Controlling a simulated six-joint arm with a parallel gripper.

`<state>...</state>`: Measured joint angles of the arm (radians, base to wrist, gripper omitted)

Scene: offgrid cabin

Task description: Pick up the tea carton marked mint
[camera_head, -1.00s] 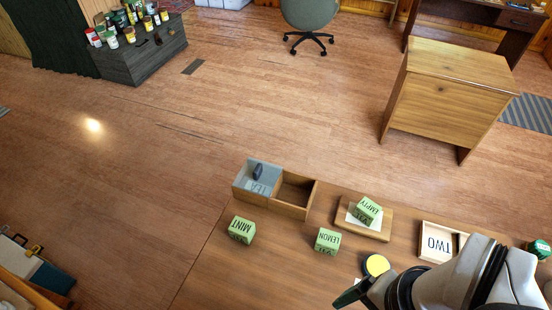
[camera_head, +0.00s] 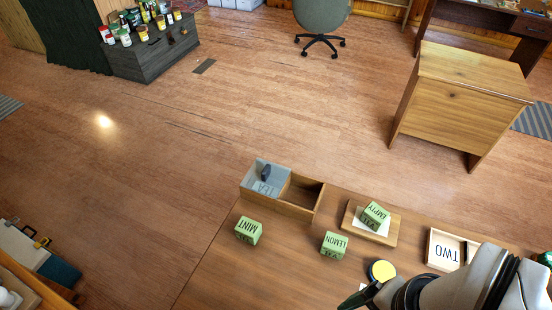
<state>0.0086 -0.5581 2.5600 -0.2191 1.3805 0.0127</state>
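The tea carton marked MINT (camera_head: 249,231) is a small green box on the wooden table, left of the other cartons, its lettering upside down to me. A green carton marked LEMON (camera_head: 335,245) stands to its right. A green carton marked EMPTY (camera_head: 374,215) sits tilted on a white sheet on a small wooden board (camera_head: 391,236). My gripper (camera_head: 359,298) is at the bottom edge, right of and nearer than the mint carton and well apart from it. It is mostly cut off and hidden by my arm, so its opening does not show.
A two-part wooden box (camera_head: 297,210) stands behind the mint carton; its left part holds a dark object. A yellow-topped round tin (camera_head: 382,271) is close to my gripper. A tray marked TWO (camera_head: 431,250) lies at right. Bare table surrounds the mint carton in front.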

